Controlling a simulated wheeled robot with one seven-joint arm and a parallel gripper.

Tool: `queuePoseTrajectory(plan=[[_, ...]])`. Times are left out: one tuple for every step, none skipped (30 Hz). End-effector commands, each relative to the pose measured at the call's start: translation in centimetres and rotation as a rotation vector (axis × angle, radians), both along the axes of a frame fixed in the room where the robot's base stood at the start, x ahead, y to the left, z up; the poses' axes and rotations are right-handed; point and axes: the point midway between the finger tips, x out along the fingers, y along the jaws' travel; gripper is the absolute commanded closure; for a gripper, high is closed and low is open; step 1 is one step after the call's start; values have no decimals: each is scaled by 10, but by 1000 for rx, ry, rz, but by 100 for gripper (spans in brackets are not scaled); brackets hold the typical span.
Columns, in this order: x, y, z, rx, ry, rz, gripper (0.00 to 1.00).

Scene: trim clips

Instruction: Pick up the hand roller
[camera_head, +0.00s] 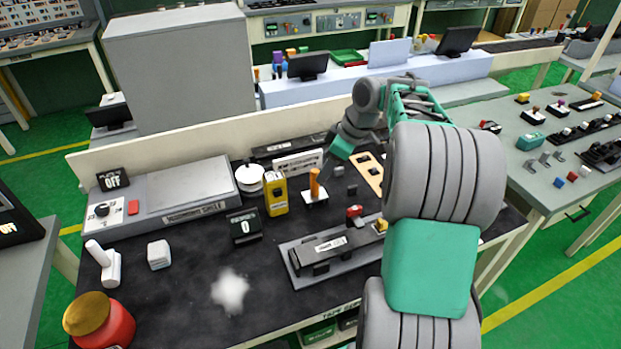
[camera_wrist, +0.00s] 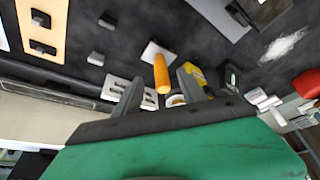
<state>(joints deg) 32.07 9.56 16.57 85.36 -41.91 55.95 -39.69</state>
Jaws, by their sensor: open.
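An orange-handled tool with a white square foot, which I take to be the hand roller (camera_head: 315,184), stands upright on the dark bench mat. It also shows in the wrist view (camera_wrist: 161,72), with its handle toward the camera. My gripper (camera_head: 326,166) is just behind and to the right of the handle in the head view. In the wrist view my gripper (camera_wrist: 161,75) is open, with one finger on each side of the handle in the picture. I cannot tell how far the fingertips are from the handle. The jaws look empty.
A yellow box (camera_head: 276,194) stands close to the left of the tool. A white tape roll (camera_head: 249,178) is behind it. A grey clip fixture (camera_head: 320,262) lies in front. A low back wall (camera_head: 130,162) runs behind the bench. The mat's front left middle holds a white patch (camera_head: 230,291).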

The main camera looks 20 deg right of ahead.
Motion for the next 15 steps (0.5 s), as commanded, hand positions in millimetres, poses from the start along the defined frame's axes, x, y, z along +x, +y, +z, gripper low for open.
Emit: queuePoseTrajectory(plan=[[0,0,1,0,0,-2,52],[0,0,0,0,0,-3,52],[0,0,-2,1,1,-4,52],[1,1,-5,1,1,-5,52],[2,2,-9,2,2,-6,52],[3,3,-14,2,4,-8,52],[4,4,-18,2,2,-8,52],[5,5,-21,1,3,-10,52],[6,6,-26,1,3,-10,52],[7,8,-29,2,3,-11,52],[8,10,-33,2,3,-11,52],[9,13,-40,2,5,-9,52],[10,15,-45,2,5,-11,52],[11,18,-50,3,6,-9,52],[14,20,-57,1,4,-9,52]])
